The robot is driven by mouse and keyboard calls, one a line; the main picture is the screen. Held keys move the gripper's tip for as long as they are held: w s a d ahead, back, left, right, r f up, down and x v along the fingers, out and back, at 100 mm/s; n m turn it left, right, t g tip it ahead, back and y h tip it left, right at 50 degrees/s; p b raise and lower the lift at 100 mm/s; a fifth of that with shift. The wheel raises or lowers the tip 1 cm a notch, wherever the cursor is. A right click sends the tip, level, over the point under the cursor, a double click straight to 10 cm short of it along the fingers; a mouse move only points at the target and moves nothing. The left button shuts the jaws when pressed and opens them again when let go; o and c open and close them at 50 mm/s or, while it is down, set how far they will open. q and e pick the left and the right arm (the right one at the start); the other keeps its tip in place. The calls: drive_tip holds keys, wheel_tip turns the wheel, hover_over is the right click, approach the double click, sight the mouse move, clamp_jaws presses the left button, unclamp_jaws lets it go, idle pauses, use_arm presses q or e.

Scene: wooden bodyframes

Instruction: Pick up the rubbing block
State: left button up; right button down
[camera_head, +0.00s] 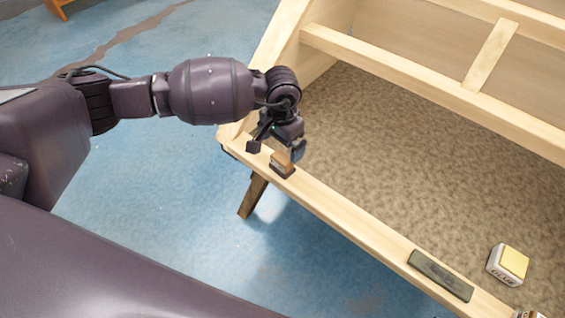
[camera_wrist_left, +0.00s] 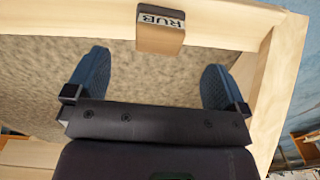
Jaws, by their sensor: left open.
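The rubbing block (camera_head: 283,166) is a small brown block with a dark base, on the narrow front rail of the wooden frame near its left corner. In the left wrist view the block (camera_wrist_left: 160,36) shows at the top centre, with a pale label reading "RUB". My left gripper (camera_head: 276,149) is right at the block in the head view, partly covering its surroundings. In the left wrist view the gripper (camera_wrist_left: 156,66) is open, its two blue fingers apart and nothing between them; the block lies just beyond the fingertips, centred between them. My right gripper is not in view.
The wooden frame (camera_head: 345,212) has a carpet-like brown panel (camera_head: 400,150) inside and a crossbar (camera_head: 430,85) behind. A dark flat block (camera_head: 440,275) lies further right on the rail. A white box with a yellow top (camera_head: 507,264) sits on the panel. Blue floor lies left.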

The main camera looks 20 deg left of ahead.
sight(282, 157)
use_arm(q)
wheel_tip(282, 157, down, 3)
drive_tip(key=shift+r, duration=0.1)
drive_tip(key=shift+f, duration=0.75)
wheel_tip(282, 157, down, 4)
drive_tip(key=shift+d+r+b, duration=0.1)
drive_tip(key=shift+r+b, duration=0.15)
drive_tip(key=shift+b, duration=0.2)
drive_tip(key=shift+w+f, duration=0.1)
drive_tip(key=shift+f, duration=0.3)
drive_tip(key=shift+c, duration=0.2)
drive_tip(key=shift+c, duration=1.1)
drive_tip(key=c, duration=0.7)
drive_tip(key=shift+c, duration=0.5)
